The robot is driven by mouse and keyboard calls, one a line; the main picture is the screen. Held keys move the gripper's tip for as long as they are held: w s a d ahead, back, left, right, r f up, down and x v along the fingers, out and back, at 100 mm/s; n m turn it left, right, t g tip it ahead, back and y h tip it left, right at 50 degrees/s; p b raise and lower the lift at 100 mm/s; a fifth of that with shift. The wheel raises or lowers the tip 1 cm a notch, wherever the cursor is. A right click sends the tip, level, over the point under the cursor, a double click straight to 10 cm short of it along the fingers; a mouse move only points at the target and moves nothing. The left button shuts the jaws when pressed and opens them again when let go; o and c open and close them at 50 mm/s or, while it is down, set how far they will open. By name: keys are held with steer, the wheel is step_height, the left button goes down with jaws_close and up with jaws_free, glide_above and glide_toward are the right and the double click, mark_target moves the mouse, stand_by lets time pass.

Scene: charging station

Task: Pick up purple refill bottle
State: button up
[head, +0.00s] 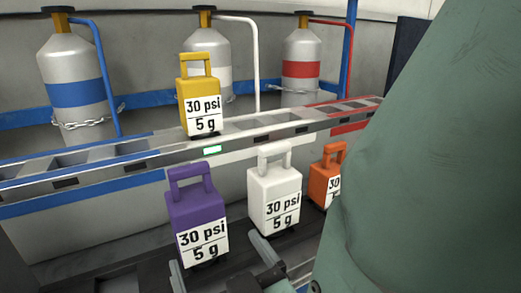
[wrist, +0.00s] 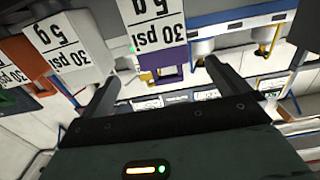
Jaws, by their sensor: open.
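The purple refill bottle (head: 197,215) stands upright on the dark lower shelf, with a looped handle on top and a white "30 psi / 5 g" label. My gripper (head: 220,262) is low in the head view, its grey fingers spread in front of the bottle's lower part. In the wrist view, which is upside down, the open gripper (wrist: 162,72) has the purple bottle (wrist: 160,60) lined up between its fingers. Nothing is held. I cannot tell whether the fingertips reach past the bottle's front face.
A white bottle (head: 275,190) stands close to the right of the purple one, with an orange bottle (head: 328,178) beyond. A yellow bottle (head: 199,97) stands on the slotted rail (head: 130,150) above. Gas cylinders (head: 75,85) line the back wall. My green arm covers the right side.

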mark_target(203, 221)
steer(key=x, duration=0.6)
steer(key=shift+w+p, duration=0.2)
steer(key=shift+p, duration=0.15)
steer(key=shift+x, duration=3.2)
steer(key=shift+s+a+f, duration=0.1)
steer(key=c, duration=1.8)
steer(key=shift+c, duration=0.8)
